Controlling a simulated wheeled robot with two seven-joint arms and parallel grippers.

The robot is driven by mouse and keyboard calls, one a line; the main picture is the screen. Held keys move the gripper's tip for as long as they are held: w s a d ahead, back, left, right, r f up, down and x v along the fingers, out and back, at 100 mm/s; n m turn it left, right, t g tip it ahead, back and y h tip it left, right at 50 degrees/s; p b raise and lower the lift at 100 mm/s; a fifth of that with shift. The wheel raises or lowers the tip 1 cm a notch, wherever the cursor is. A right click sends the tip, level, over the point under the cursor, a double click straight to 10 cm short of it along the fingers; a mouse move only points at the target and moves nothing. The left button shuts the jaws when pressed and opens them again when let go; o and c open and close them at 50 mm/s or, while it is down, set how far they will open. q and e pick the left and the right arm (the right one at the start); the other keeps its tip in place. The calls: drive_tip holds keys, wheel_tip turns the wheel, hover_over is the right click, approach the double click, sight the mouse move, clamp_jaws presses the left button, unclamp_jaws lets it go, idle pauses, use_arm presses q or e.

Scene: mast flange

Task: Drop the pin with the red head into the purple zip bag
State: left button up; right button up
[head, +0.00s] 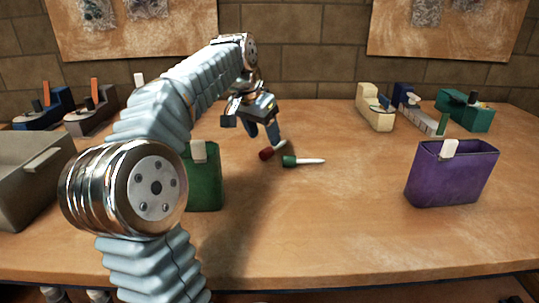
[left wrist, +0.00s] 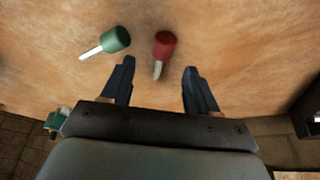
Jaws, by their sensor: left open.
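The pin with the red head (head: 266,154) lies on the table near the middle; its pale shank is partly behind my gripper. In the left wrist view the red-headed pin (left wrist: 164,50) lies just beyond and between the fingertips, shank towards the gripper. My left gripper (head: 277,140) points down at the pin, open and empty; it also shows in the left wrist view (left wrist: 159,70). The purple zip bag (head: 447,178) stands upright at the right with its top open and a white tab on its rim. My right gripper is not in view.
A green-headed pin (head: 290,161) lies just right of the red one. A green bag (head: 205,182) stands behind my left arm, and a grey bin (head: 30,180) is at far left. Toy-like blocks (head: 376,107) line the back. The table between pins and purple bag is clear.

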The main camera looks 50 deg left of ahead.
sight(267, 149)
use_arm(q)
drive_tip(key=x, duration=0.5)
drive_tip(key=shift+s+a+f, duration=0.15)
drive_tip(key=shift+f, duration=0.2)
clamp_jaws()
